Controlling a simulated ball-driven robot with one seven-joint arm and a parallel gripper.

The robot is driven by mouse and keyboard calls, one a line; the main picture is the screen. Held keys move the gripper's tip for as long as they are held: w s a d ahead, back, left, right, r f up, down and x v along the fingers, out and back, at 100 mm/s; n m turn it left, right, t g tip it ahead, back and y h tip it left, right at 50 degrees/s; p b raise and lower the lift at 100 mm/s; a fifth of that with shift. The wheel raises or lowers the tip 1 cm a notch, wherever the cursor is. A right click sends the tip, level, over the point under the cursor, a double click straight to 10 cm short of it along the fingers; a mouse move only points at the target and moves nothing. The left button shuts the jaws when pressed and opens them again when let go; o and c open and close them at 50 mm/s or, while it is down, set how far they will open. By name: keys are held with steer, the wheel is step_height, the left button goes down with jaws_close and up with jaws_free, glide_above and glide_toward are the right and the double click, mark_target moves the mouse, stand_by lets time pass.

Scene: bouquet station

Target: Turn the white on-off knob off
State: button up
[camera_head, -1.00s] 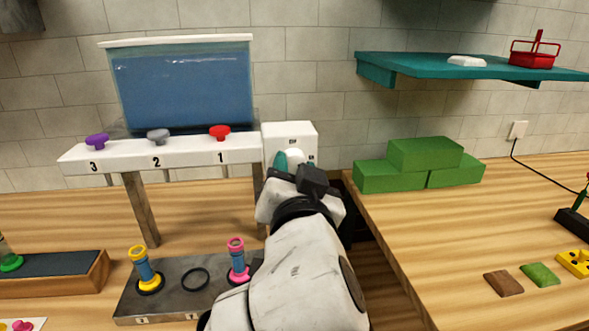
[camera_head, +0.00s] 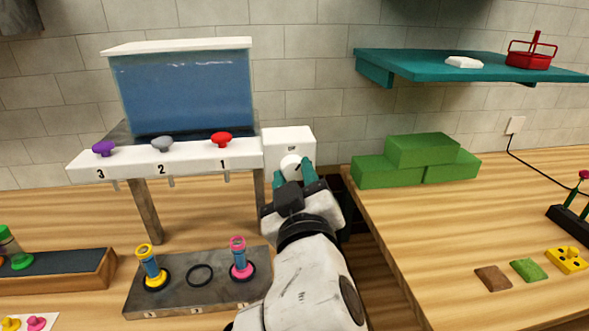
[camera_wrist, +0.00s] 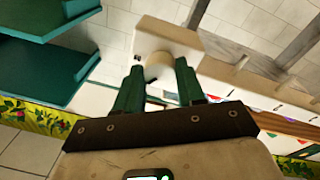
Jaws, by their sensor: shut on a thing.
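The white on-off knob (camera_head: 291,167) is on the front of a white box (camera_head: 287,141) at the right end of the white shelf with the tank. A label that seems to read "OFF" shows above the knob. My gripper (camera_head: 303,178) has teal fingers, which are shut on the knob. In the wrist view the knob (camera_wrist: 158,66) shows between the fingertips (camera_wrist: 160,72), in front of the white box (camera_wrist: 165,37). A small dark mark shows on the knob's face, but I cannot tell its exact setting. My arm hides the area below the box.
The water tank (camera_head: 183,90) and purple (camera_head: 104,149), grey (camera_head: 162,144) and red (camera_head: 221,139) knobs are left. Green blocks (camera_head: 400,171) stand right on the wooden table (camera_head: 420,230). A teal shelf (camera_head: 430,62) hangs above. A grey tray (camera_head: 190,292) with tubes is lower left.

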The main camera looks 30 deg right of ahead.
steer(key=n+p, duration=0.2)
steer(key=n, duration=0.2)
steer(key=shift+r+n+y+p, duration=0.1)
steer(key=shift+n+y+p, duration=0.2)
steer(key=shift+n+p, duration=0.9)
steer(key=shift+n, duration=0.6)
steer(key=o, duration=1)
steer(key=shift+o, duration=0.2)
steer(key=b+v, duration=0.2)
steer(key=v, duration=0.8)
steer(key=shift+s+f+b, duration=0.25)
steer(key=shift+s+b, duration=0.05)
steer(key=shift+s, duration=0.15)
